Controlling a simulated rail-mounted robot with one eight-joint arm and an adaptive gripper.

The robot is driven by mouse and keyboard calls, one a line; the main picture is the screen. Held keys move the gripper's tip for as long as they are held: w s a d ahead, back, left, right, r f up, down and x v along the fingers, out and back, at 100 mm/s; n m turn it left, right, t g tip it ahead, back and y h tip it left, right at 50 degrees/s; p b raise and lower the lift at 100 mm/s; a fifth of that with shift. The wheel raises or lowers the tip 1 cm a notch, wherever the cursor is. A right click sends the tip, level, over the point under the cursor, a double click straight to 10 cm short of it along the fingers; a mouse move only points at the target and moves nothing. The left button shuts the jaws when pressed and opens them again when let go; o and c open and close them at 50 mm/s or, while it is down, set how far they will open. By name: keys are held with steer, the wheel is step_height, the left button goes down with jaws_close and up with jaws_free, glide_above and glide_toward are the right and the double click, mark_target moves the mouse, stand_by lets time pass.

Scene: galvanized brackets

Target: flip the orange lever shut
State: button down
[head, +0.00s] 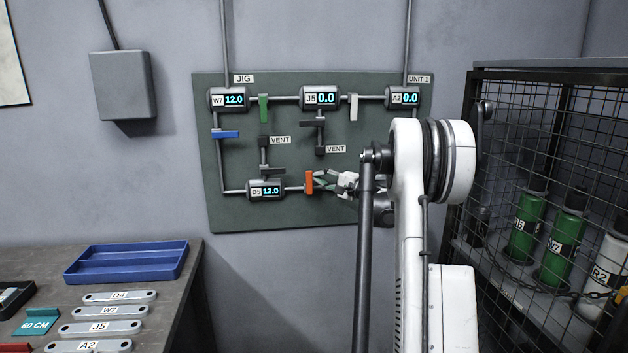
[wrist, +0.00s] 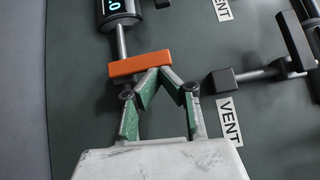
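The orange lever (head: 309,181) is on the lower pipe of the green jig board, just right of the D5 gauge (head: 265,190), which reads 12.0. The lever stands upright, crosswise to the pipe. In the wrist view the orange lever (wrist: 138,64) also lies across the pipe. My gripper (head: 318,181) is at the lever's right side. In the wrist view my gripper's (wrist: 160,72) two green-and-grey fingers converge with their tips together at the lever's near edge. The tips look touching or very close to the lever; nothing shows between them.
The board (head: 230,210) also carries a blue lever (head: 226,134), a green lever (head: 263,108), a white lever (head: 353,107) and black vent levers. One vent branch (wrist: 262,73) is close right of my fingers. A mesh cage (head: 545,150) with bottles stands right; a workbench (head: 180,265) is lower left.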

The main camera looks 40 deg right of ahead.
stand_by(0.4)
steer(key=shift+s+d, duration=0.2)
steer(key=shift+d, duration=0.1)
steer(key=s+d, duration=0.4)
steer(key=s, duration=0.8)
steer(key=shift+d, duration=0.1)
